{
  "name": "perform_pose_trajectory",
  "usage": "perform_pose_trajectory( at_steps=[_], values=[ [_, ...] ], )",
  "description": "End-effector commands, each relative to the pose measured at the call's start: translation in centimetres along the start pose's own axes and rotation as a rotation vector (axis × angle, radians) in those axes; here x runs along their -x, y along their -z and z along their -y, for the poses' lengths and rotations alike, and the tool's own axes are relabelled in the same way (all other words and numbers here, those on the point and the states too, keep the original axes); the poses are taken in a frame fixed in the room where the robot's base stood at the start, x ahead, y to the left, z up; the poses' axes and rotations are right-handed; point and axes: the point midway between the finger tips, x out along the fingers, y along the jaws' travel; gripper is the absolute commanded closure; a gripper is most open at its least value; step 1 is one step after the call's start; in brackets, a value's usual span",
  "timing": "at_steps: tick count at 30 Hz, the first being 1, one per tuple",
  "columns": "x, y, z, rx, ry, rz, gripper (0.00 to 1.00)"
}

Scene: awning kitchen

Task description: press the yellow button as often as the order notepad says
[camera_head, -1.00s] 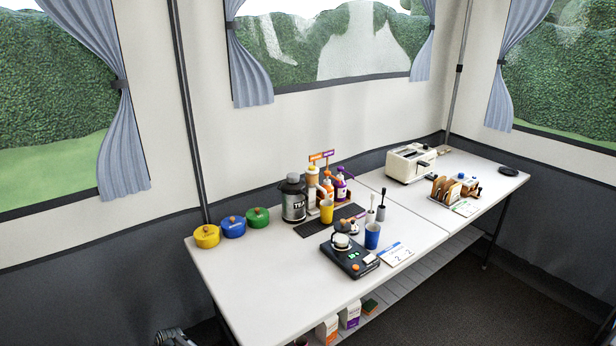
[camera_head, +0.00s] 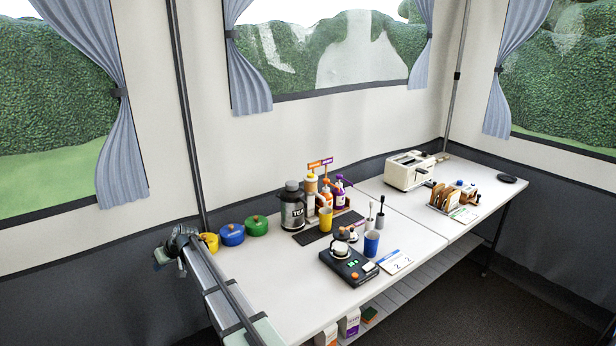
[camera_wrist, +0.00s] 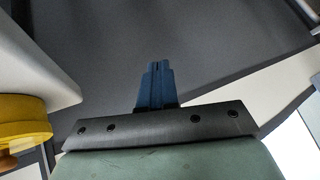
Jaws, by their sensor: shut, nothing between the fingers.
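My gripper (camera_head: 172,248) is at the left end of the table, close to the yellow lidded pot (camera_head: 209,242). In the wrist view its blue fingers (camera_wrist: 157,82) are closed together and empty, pointing past the table edge. No yellow button can be made out for certain. A dark device (camera_head: 348,264) with a green display and an orange knob stands mid-table, well to the right of my gripper. A white notepad card (camera_head: 396,262) lies beside it with two figures that look like 2s.
A blue pot (camera_head: 232,234) and a green pot (camera_head: 257,225) stand by the yellow one. A toaster (camera_head: 409,171) stands farther right. The front left tabletop is clear.

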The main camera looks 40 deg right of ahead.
Motion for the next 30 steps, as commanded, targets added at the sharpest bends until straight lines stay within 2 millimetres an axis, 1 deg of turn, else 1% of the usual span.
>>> perform_pose_trajectory(
  at_steps=[1,3,6,8,12,15,20,21,26,30],
  values=[
    [1.0,1.6,-1.5,-0.016,-0.008,-0.016,1.00],
    [2.5,3.2,-3.2,-0.039,-0.018,-0.035,1.00],
    [4.8,5.3,-5.8,-0.075,-0.033,-0.060,1.00],
    [6.2,6.5,-7.4,-0.096,-0.043,-0.075,1.00],
    [9.7,8.6,-11.2,-0.150,-0.065,-0.102,1.00],
    [12.2,9.8,-14.1,-0.192,-0.083,-0.120,1.00],
    [16.4,11.1,-18.7,-0.262,-0.113,-0.144,1.00],
    [17.5,11.3,-19.9,-0.281,-0.121,-0.151,1.00],
    [21.9,11.9,-24.5,-0.354,-0.151,-0.172,1.00],
    [25.9,12.2,-28.4,-0.418,-0.178,-0.192,1.00]
  ],
)
